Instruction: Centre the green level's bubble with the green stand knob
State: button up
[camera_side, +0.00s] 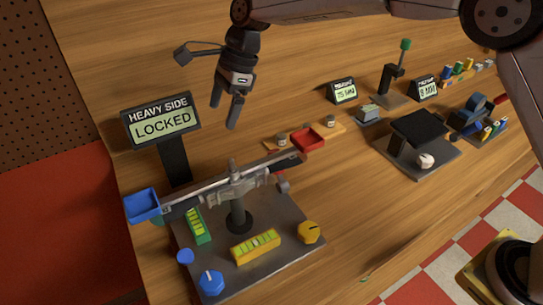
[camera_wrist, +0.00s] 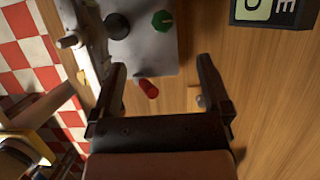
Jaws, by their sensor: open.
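The green level (camera_side: 196,226) is a vial with dark marks on the left part of the grey stand plate (camera_side: 278,262). Its bubble is too small to place. A green knob (camera_wrist: 162,20) shows on the plate in the wrist view, near its edge. In the side view, I cannot clearly make out this knob behind the beam and blue pan. My gripper (camera_side: 224,115) is open and empty, pointing down above the table behind the stand. In the wrist view its fingers (camera_wrist: 160,66) are apart, with the green knob ahead of them.
The balance beam carries a blue pan (camera_side: 142,205) and a red pan (camera_side: 308,140). A yellow level (camera_side: 256,246), yellow knob (camera_side: 309,232) and blue knob (camera_side: 211,282) sit on the plate. A "HEAVY SIDE LOCKED" display (camera_side: 161,120) stands behind. A red cylinder (camera_wrist: 148,88) lies near the fingers.

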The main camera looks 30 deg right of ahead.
notch_tip(320, 180, down, 11)
dwell(0.3)
jog(key=shift+a+f, duration=0.15)
jog(key=shift+x, duration=3.8)
jog(key=shift+a, duration=0.1)
jog(key=c, duration=1.3)
